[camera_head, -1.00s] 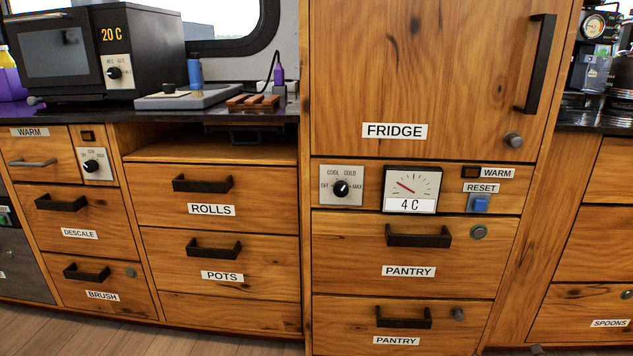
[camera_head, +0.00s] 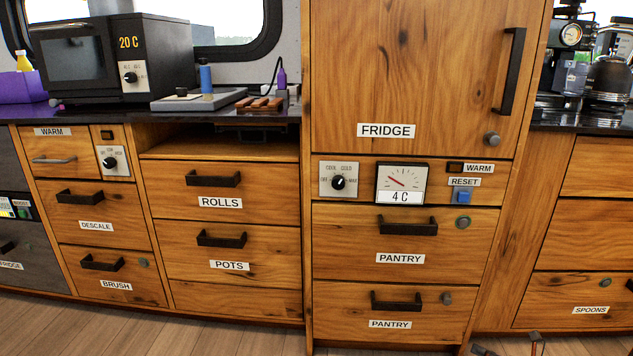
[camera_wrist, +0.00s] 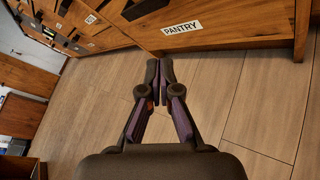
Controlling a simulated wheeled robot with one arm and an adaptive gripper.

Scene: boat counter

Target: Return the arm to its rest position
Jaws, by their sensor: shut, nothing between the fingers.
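My gripper (camera_wrist: 160,78) shows in the wrist view with its two fingertips together and nothing between them. It is over the wood floor (camera_wrist: 225,95), in front of the lower pantry drawer (camera_wrist: 215,35). In the head view, only small parts of my gripper may show at the bottom right edge, too little to read its state. The rest of the arm is out of view.
The tall fridge cabinet (camera_head: 430,60) stands in the middle with its door shut. Drawers on both sides are shut. The counter (camera_head: 120,116) at left holds an oven (camera_head: 110,62) and small items. The floor (camera_head: 200,330) in front is clear.

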